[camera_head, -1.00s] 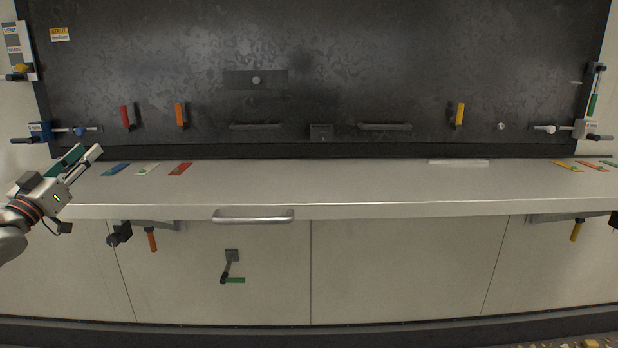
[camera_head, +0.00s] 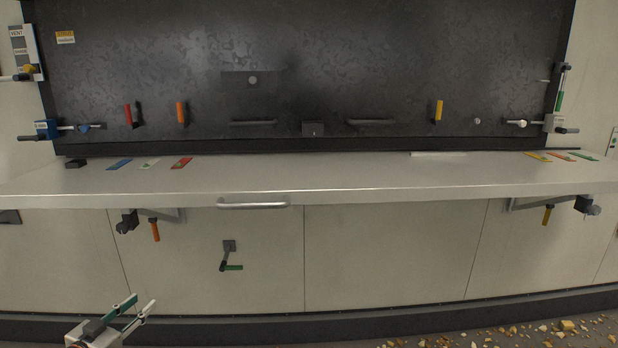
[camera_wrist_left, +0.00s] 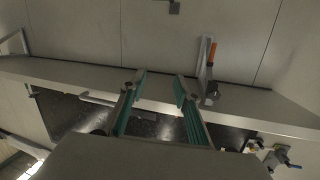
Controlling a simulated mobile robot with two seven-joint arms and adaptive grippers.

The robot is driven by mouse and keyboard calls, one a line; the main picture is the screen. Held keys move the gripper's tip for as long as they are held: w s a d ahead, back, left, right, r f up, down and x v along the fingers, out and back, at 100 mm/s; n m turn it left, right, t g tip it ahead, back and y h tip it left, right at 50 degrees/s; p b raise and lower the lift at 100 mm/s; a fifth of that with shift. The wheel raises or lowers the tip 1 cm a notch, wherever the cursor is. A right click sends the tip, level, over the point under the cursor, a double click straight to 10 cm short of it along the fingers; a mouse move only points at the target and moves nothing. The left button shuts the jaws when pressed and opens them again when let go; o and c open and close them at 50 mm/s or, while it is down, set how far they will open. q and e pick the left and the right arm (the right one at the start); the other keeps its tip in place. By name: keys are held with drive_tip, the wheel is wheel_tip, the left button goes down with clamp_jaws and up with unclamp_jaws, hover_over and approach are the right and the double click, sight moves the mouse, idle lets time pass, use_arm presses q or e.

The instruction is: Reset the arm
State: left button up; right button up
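My left gripper (camera_head: 136,309) is at the lower left of the head view, in front of the cabinet and below the counter. Its two fingers stand apart with nothing between them. The left wrist view shows the same gripper (camera_wrist_left: 160,86) with teal-lined fingers, open and empty, and the bench front beyond it. The left arm behind the gripper is cut off by the lower edge of the head view. My right gripper is in neither view.
A long pale counter (camera_head: 350,187) runs across, with a metal bar handle (camera_head: 252,205) on its front edge. Orange (camera_head: 155,229) and green (camera_head: 233,267) handles hang below. Rubble (camera_head: 567,325) lies on the floor at right.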

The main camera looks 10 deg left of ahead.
use_arm(q)
drive_tip(key=s+d+f+m+g+h, duration=0.1)
drive_tip(key=s+d+f+g, duration=0.1)
drive_tip(key=s+d+f, duration=0.5)
drive_tip(key=s+d+f+m+g+h, duration=0.1)
drive_tip(key=s+d+f, duration=0.2)
drive_tip(key=d+f, duration=0.8)
drive_tip(key=s+d+f+m+g+h, duration=0.1)
drive_tip(key=s+d, duration=0.3)
drive_tip(key=d, duration=0.6)
drive_tip(key=s+d+f+g+h, duration=0.1)
drive_tip(key=s+d+f, duration=0.2)
drive_tip(key=d, duration=0.6)
drive_tip(key=shift+s+d+m+g, duration=0.3)
drive_tip(key=shift+s+d+m, duration=0.1)
drive_tip(key=shift+s, duration=0.6)
